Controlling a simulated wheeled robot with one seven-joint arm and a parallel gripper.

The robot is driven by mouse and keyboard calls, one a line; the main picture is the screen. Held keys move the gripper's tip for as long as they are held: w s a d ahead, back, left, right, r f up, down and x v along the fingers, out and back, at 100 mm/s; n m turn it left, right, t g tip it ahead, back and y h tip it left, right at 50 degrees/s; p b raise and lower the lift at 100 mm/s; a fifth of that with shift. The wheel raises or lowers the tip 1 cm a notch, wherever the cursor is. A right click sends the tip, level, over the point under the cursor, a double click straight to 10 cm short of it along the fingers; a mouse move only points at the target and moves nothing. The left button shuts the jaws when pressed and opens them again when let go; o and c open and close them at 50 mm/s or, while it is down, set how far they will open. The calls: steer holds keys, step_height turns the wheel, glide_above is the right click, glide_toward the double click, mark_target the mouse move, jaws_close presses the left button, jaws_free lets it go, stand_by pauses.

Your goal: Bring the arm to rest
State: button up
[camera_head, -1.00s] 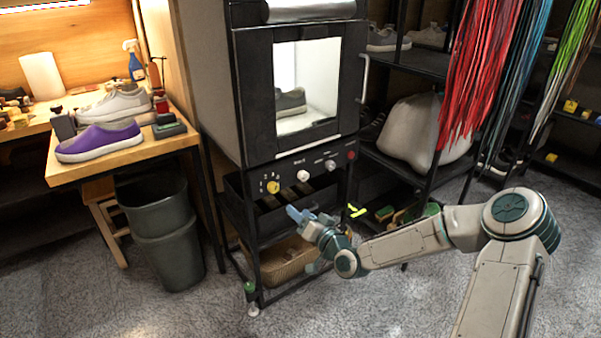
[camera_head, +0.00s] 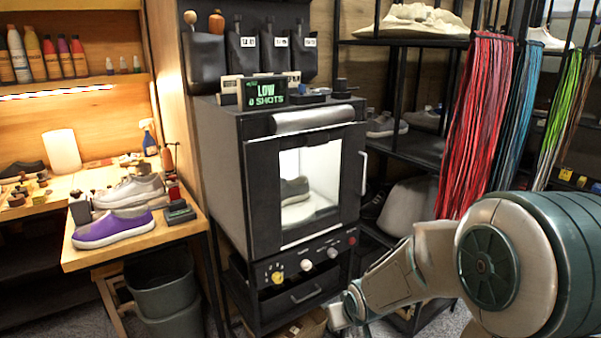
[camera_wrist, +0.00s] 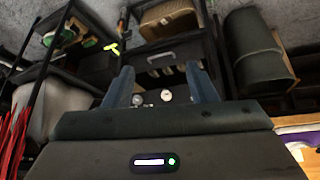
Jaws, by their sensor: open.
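My gripper (camera_wrist: 162,88) shows in the wrist view as two blue-grey fingers standing apart, with nothing held between them. The knobs of the black cabinet lie beyond the fingers. In the head view my arm comes in from the lower right and reaches toward the cabinet's lower front. The fingers cannot be made out there. The black cabinet (camera_head: 258,215) has a lit window with a shoe (camera_head: 294,190) inside, and its door looks shut.
A drawer (camera_head: 303,293) sits under the knob panel. A bench (camera_head: 80,258) at left carries a purple shoe (camera_head: 113,228) and a white-grey shoe (camera_head: 130,191). Grey bins (camera_head: 165,285) stand below. Red laces (camera_head: 472,130) hang at right beside a pale bag (camera_head: 408,205).

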steer(key=s+d+r+m+g+h+p, duration=0.1)
steer(key=s+d+r+m+g+p, duration=0.2)
steer(key=s+r+p, duration=0.5)
steer(key=s+d+r, duration=0.1)
steer(key=s+r, duration=1.1)
steer(key=r, duration=0.1)
steer(key=shift+d+r+p, duration=0.2)
steer(key=shift+p, duration=0.2)
